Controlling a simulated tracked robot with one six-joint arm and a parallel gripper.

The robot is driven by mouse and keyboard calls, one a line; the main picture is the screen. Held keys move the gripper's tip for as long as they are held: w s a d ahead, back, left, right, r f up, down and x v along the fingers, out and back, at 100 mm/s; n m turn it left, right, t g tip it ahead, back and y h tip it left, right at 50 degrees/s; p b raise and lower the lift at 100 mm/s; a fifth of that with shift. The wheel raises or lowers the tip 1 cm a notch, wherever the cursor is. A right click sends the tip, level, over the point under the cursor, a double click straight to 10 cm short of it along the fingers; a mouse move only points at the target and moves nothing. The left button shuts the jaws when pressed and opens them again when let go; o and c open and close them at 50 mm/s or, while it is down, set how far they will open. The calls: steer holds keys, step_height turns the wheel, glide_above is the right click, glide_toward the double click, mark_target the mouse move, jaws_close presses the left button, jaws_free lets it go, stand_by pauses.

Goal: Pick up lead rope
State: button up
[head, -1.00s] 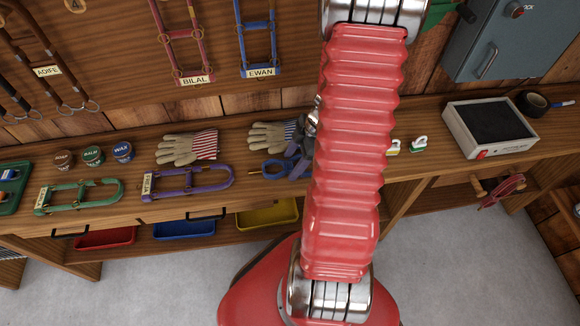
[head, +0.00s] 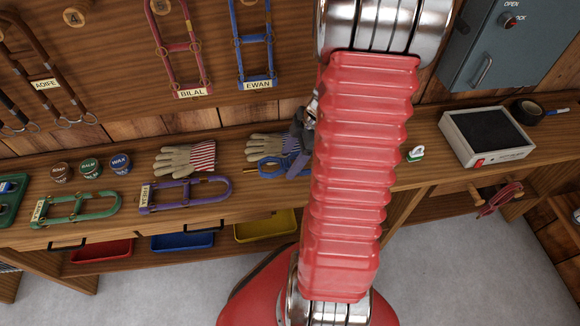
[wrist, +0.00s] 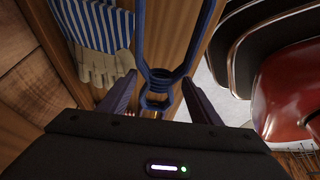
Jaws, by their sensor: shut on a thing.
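The lead rope looks like a blue looped rope (head: 270,168) at the bench's front, beside a pale glove with blue stripes (head: 262,143). In the wrist view its blue strands (wrist: 160,74) run between the fingers and end in a small loop. My gripper (head: 292,165), partly hidden behind my red arm in the head view, is shut on the rope. It also shows in the wrist view (wrist: 156,84), with a dark finger on each side of the rope. I cannot tell how far the rope is above the bench.
A purple halter (head: 190,193) and green halter (head: 75,208) lie left on the bench (head: 130,208). Several tins stand behind them. Another glove (head: 185,158) lies near. A grey box (head: 487,135) stands right. A red rope (head: 499,198) hangs on a peg below. Trays sit under the bench.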

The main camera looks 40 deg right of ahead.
mark_target(284, 163)
steer(key=shift+r, duration=1.55)
